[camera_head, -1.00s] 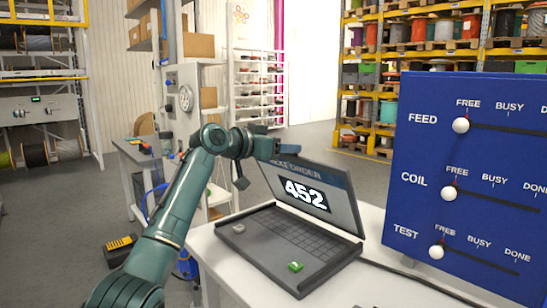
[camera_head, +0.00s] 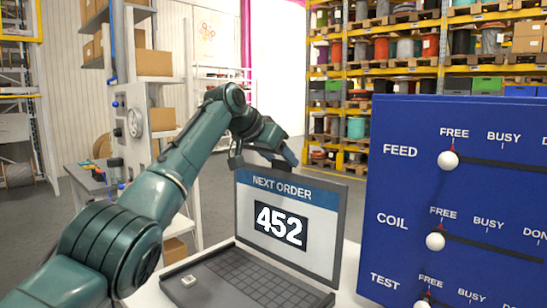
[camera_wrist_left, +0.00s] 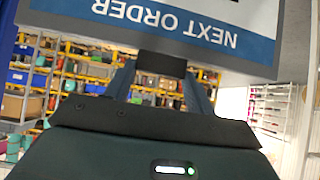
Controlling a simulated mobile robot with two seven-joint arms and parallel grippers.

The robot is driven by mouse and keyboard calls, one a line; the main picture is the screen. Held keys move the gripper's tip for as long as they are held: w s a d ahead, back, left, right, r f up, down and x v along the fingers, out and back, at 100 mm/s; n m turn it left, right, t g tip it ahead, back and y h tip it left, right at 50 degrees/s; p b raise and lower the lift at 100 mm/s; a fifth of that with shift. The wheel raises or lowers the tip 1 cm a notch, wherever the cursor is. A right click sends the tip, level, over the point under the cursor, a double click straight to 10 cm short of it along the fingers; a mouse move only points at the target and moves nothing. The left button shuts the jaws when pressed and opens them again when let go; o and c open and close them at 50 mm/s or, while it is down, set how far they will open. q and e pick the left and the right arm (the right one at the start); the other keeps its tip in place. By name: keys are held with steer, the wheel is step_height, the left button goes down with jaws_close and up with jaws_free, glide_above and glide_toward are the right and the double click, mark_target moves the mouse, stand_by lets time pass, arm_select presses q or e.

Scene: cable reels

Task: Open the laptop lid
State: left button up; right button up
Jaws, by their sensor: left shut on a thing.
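The laptop stands on a white table. Its lid (camera_head: 318,238) is raised, about upright from the keyboard base (camera_head: 235,278), and its screen reads "NEXT ORDER 452". My left gripper (camera_head: 282,158) is at the lid's top edge in the head view. In the left wrist view the gripper (camera_wrist_left: 160,68) is shut on the edge of the lid (camera_wrist_left: 225,62), with the screen upside down there. The front of the base is cut off by the frame's bottom edge. My right gripper is not in view.
A blue panel (camera_head: 400,175) with FEED, COIL and TEST sliders stands close to the right of the laptop. A small pale block (camera_head: 188,281) sits on the base's left part. Reel shelves (camera_head: 390,75) stand far behind, with open floor between.

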arm_select(q)
steer(key=shift+r, duration=0.35)
steer(key=o, duration=1.2)
steer(key=shift+s, duration=0.15)
steer(key=shift+o, duration=1)
steer(key=b+v, duration=0.4)
steer(key=v, duration=0.8)
steer(key=shift+s+a+r+b, duration=0.2)
steer(key=shift+s+a+b, duration=0.05)
steer(key=shift+s+b, duration=0.05)
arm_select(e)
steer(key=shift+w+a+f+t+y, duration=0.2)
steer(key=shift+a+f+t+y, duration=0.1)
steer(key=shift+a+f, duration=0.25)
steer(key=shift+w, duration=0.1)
